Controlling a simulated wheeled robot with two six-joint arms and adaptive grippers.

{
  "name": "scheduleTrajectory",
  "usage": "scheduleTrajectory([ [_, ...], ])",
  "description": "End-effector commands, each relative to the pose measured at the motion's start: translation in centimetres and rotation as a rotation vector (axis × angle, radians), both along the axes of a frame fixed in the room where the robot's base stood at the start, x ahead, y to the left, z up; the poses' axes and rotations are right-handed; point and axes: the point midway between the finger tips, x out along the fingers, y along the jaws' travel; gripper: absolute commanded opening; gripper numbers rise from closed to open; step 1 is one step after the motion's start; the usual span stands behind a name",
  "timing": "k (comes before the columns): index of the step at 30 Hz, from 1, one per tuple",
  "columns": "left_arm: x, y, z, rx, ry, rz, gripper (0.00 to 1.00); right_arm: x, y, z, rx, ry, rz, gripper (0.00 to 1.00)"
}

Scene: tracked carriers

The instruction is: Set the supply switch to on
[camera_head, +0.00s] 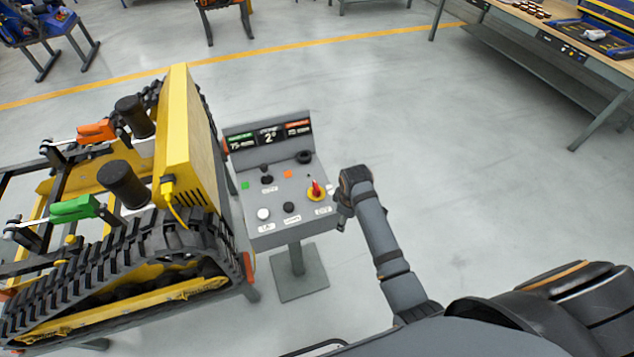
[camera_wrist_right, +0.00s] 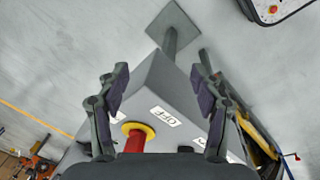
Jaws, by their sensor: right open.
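A red switch handle (camera_head: 316,188) on a yellow round base (camera_head: 315,196) sits at the right side of the grey control console (camera_head: 268,226). In the right wrist view the red handle (camera_wrist_right: 135,143) and yellow base (camera_wrist_right: 140,127) show at the lower left, beside a white label reading OFF (camera_wrist_right: 165,116). My right gripper (camera_head: 343,212) is at the console's right edge, close to the switch and apart from the handle. The handle's lower part is cut off by my gripper body. My left gripper is not in view.
The console also carries a display (camera_head: 268,138), a green button (camera_head: 245,185), an orange button (camera_head: 287,173), and black and white knobs. A yellow tracked carrier (camera_head: 188,130) stands close on the left. The floor right of the console is clear up to a workbench (camera_head: 540,45).

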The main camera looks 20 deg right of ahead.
Motion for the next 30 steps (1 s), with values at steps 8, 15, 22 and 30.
scheduleTrajectory([
  [8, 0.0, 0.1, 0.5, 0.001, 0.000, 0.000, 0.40, 7.0, 3.0, 7.4, -0.010, 0.078, 0.423, 0.66],
  [15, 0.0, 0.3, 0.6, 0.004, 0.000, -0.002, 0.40, 11.0, 5.7, 12.8, -0.013, 0.143, 0.779, 0.66],
  [22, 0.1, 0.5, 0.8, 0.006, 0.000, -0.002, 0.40, 11.3, 5.9, 13.1, -0.014, 0.153, 0.825, 0.66],
  [30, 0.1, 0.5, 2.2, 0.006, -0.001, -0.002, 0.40, 11.2, 5.9, 8.4, -0.013, 0.156, 0.823, 0.66],
])
